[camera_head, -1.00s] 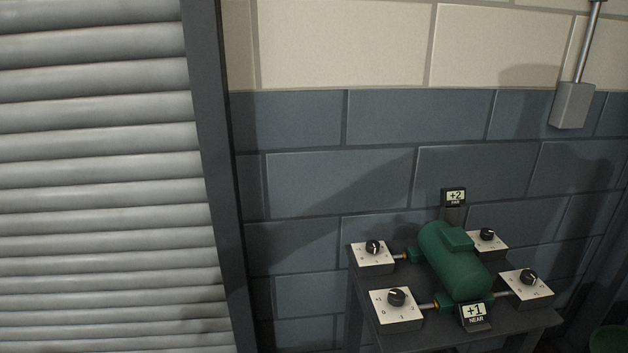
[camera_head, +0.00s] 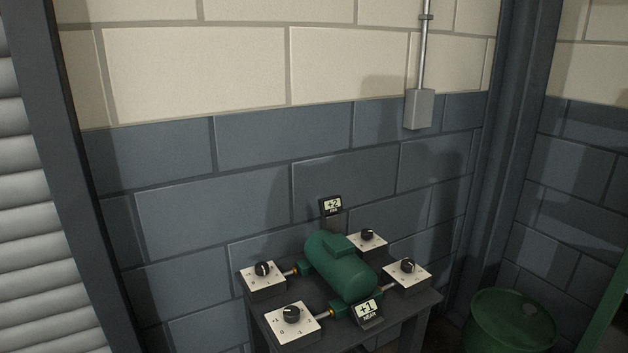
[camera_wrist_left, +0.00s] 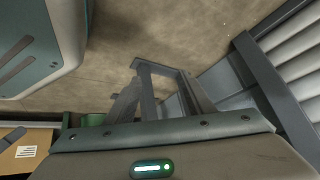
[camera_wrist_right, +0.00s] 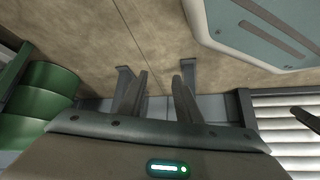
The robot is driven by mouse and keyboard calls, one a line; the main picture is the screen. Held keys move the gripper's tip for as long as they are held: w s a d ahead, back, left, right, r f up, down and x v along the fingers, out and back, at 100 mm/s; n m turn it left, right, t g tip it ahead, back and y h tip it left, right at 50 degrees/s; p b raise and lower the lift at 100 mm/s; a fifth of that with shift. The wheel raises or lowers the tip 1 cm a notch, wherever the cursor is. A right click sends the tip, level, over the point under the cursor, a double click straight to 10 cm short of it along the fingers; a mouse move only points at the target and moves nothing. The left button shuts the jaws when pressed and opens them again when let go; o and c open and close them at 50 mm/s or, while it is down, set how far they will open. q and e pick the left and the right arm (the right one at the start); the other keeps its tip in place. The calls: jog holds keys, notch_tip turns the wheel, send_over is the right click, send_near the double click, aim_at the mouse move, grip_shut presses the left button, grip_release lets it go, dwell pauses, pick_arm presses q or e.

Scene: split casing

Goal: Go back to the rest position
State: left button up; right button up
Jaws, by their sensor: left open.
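Neither gripper shows in the head view. In the left wrist view my left gripper (camera_wrist_left: 164,84) has its two fingers apart with nothing between them. In the right wrist view my right gripper (camera_wrist_right: 160,82) also has its fingers apart, with nothing between them. The green casing (camera_head: 340,266) sits on a dark table (camera_head: 405,327) in the head view, with white dial boxes at its sides, such as the near left one (camera_head: 292,322). A "+2" sign (camera_head: 331,206) stands behind it and a "+1 NEAR" sign (camera_head: 367,312) in front.
A green barrel (camera_head: 513,322) stands right of the table and also shows in the right wrist view (camera_wrist_right: 45,100). A slatted shutter (camera_head: 30,200) is at the left. A brick wall (camera_head: 225,190) rises behind. A cardboard box (camera_wrist_left: 25,150) shows in the left wrist view.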

pick_arm(q)
jog(key=d+n, duration=0.1)
jog(key=d, duration=0.8)
jog(key=shift+r+h, duration=0.15)
jog(key=shift+h, duration=0.25)
pick_arm(e)
jog(key=shift+w+r, duration=0.2)
jog(key=shift+w, duration=0.55)
jog(key=shift+s+f, duration=0.2)
jog(key=shift+s, duration=0.7)
jog(key=shift+w, duration=0.1)
